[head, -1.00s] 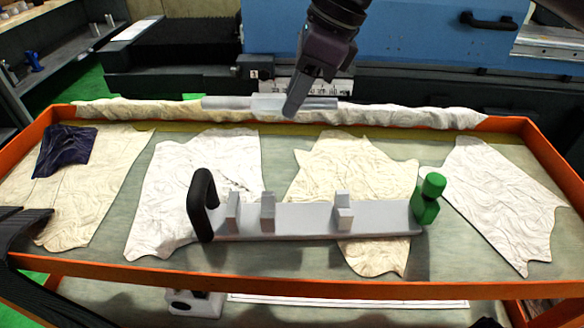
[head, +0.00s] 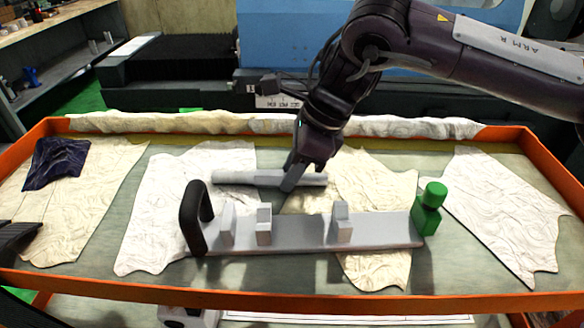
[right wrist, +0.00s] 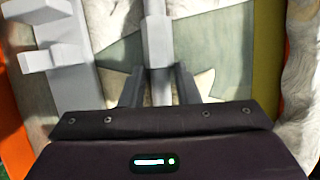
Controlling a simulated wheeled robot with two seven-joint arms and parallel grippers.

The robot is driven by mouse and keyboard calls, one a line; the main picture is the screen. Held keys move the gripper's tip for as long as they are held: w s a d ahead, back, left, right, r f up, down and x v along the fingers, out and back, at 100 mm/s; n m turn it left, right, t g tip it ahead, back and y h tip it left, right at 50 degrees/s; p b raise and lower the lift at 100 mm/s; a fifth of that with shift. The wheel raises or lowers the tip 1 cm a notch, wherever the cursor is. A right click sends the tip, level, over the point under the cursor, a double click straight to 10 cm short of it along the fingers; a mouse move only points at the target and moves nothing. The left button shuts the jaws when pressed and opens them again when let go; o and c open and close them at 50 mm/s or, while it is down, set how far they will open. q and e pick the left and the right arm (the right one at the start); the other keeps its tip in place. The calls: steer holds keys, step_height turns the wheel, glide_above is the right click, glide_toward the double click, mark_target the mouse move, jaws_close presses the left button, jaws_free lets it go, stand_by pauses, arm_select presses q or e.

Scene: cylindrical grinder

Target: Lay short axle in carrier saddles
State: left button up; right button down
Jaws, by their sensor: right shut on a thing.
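The short axle (head: 235,177) is a grey stepped bar. It lies level above the tray, behind the carrier (head: 290,238), and also shows in the right wrist view (right wrist: 157,40). The carrier is a grey plate with upright saddle blocks (head: 264,224), (head: 341,222), a black handle (head: 196,215) and a green end piece (head: 430,208). The saddles hold no axle.
The shallow tray has an orange rim (head: 300,303). Pale crumpled cloths (head: 500,205) lie in it, and a dark blue cloth (head: 55,163) lies at its left. A rolled cloth (head: 400,127) runs along the back rim. The blue machine (head: 290,40) stands behind.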

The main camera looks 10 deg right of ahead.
steer(key=c, duration=1.5)
jaws_free()
steer(key=o, duration=0.4)
